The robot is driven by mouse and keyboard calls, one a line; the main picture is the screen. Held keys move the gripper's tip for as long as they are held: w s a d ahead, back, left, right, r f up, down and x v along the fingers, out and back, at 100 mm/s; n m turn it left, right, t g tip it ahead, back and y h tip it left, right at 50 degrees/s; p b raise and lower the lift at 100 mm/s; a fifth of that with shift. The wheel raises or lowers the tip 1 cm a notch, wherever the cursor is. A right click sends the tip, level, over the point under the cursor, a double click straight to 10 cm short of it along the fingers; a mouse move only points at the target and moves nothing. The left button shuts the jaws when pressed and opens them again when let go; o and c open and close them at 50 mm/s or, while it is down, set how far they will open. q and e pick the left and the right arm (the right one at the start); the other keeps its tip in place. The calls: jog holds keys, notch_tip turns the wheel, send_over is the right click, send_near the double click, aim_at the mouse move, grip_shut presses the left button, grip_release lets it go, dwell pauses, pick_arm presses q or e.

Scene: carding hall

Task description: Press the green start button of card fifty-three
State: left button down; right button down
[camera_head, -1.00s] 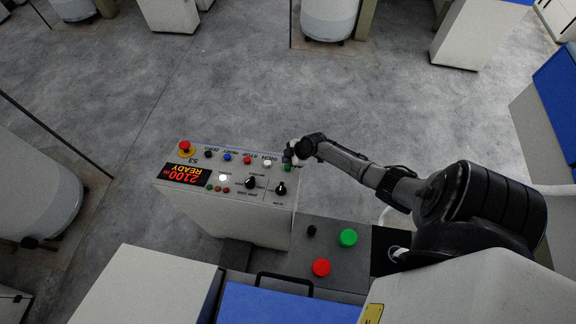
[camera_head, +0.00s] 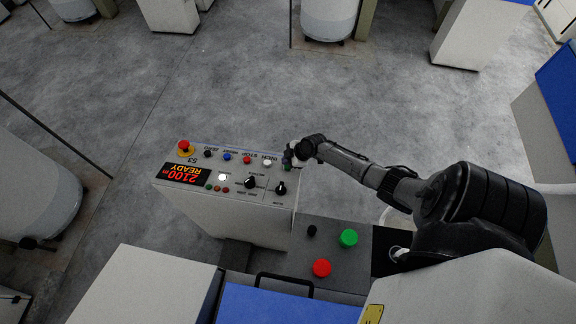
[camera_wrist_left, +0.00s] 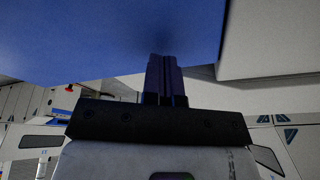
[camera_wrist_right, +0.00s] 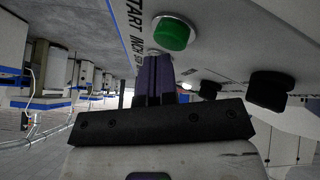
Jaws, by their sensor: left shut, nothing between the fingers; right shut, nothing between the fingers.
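The control panel of card 53 (camera_head: 225,205) stands in the middle of the head view, its display (camera_head: 187,174) reading READY. Its green start button (camera_head: 287,168) is at the right end of the button row, partly covered by my right gripper (camera_head: 288,158). In the right wrist view the green button (camera_wrist_right: 174,35) sits beside the START label, just beyond and right of the shut fingertips (camera_wrist_right: 154,58). I cannot tell whether they touch. My left gripper (camera_wrist_left: 166,60) is shut and empty, below a blue surface (camera_wrist_left: 100,35) in its wrist view; the head view does not show it.
A white button (camera_head: 267,162), red button (camera_head: 247,160) and blue button (camera_head: 227,157) share the row. Black knobs (camera_head: 250,183) lie nearer. A grey box closer in carries a larger green button (camera_head: 349,238) and red button (camera_head: 322,268).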

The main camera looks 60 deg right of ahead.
pick_arm(q)
jog(key=shift+d+f, duration=0.2)
pick_arm(e)
jog(key=shift+f, duration=0.2)
pick_arm(q)
jog(key=shift+f+b, duration=0.1)
jog(key=shift+b, duration=0.35)
pick_arm(e)
jog(key=shift+a+f, duration=0.1)
jog(key=shift+f, duration=0.15)
pick_arm(q)
jog(key=shift+a, duration=0.1)
pick_arm(e)
jog(key=shift+r, duration=0.15)
pick_arm(q)
jog(key=shift+a+r+p, duration=0.15)
jog(key=shift+r+p, duration=0.15)
jog(key=shift+p, duration=0.2)
pick_arm(e)
jog(key=shift+d+r, duration=0.2)
jog(key=shift+r, duration=0.5)
pick_arm(q)
jog(key=shift+r, duration=0.1)
pick_arm(e)
jog(key=shift+r, duration=0.1)
